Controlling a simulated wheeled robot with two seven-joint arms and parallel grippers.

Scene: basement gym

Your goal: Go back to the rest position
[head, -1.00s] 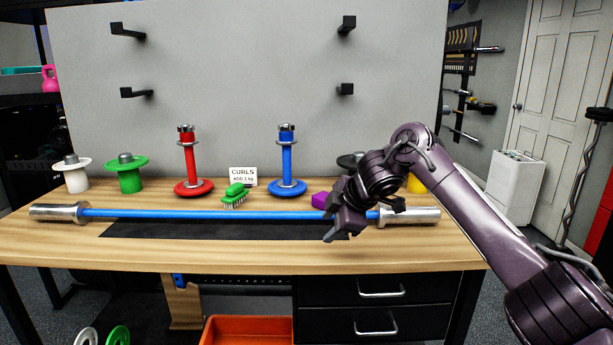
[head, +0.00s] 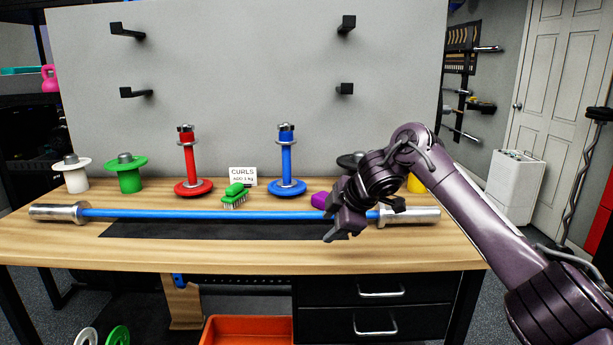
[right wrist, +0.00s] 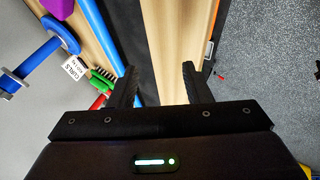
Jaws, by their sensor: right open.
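My right gripper (head: 338,226) is open and empty in the head view, in front of the right part of the blue barbell (head: 230,214) and above the bench's front part. The right wrist view shows its two black fingers (right wrist: 158,85) spread apart, with the wooden bench top (right wrist: 166,50) and black mat beyond them and nothing between them. My right arm reaches in from the right edge. My left gripper does not show in the head view.
The barbell lies along the bench (head: 60,245). An orange bin (head: 247,330) is below.

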